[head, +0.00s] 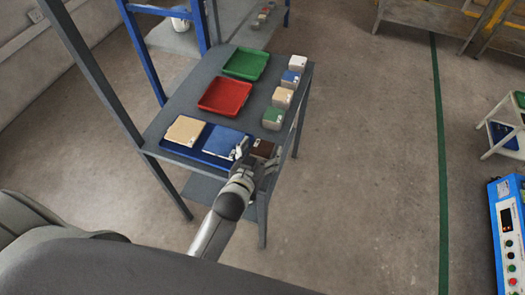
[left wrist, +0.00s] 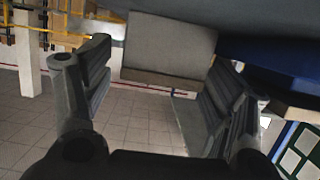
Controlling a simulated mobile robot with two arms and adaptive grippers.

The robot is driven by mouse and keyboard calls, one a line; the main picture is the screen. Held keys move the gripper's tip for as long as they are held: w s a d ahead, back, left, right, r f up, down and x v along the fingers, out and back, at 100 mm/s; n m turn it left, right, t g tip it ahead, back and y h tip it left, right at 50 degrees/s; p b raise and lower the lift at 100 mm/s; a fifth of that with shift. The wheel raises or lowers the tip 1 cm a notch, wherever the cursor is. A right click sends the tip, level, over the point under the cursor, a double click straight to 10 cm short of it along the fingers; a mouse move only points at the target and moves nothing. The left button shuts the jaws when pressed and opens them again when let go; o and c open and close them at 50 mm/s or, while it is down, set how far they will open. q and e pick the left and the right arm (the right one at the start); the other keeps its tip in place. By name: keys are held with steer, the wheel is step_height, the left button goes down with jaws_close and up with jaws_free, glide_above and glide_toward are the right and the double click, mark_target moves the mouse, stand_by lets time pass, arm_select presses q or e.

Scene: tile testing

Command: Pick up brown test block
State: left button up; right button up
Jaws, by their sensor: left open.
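The brown test block (head: 263,147) sits at the near right corner of the grey table, just right of the blue tray (head: 196,155). My left gripper (head: 257,158) is open at the block's near side, with one finger to its left and one to its right. In the left wrist view, the open fingers (left wrist: 160,85) stand on either side of a squared grey-brown face (left wrist: 170,45), which appears to be the block. I cannot tell whether either finger touches it. My right gripper is not in view.
Green (head: 273,118), tan (head: 282,97), blue (head: 290,79) and white (head: 298,63) blocks line the right edge of the grey table (head: 186,108). A red tray (head: 225,96) and a green tray (head: 246,64) stand farther back. Open floor lies to the right.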

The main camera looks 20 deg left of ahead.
arm_select(q)
steer(key=shift+c, duration=0.4)
steer(key=c, duration=1.2)
steer(key=shift+r, duration=0.1)
steer(key=shift+c, duration=1.1)
steer(key=shift+r, duration=0.1)
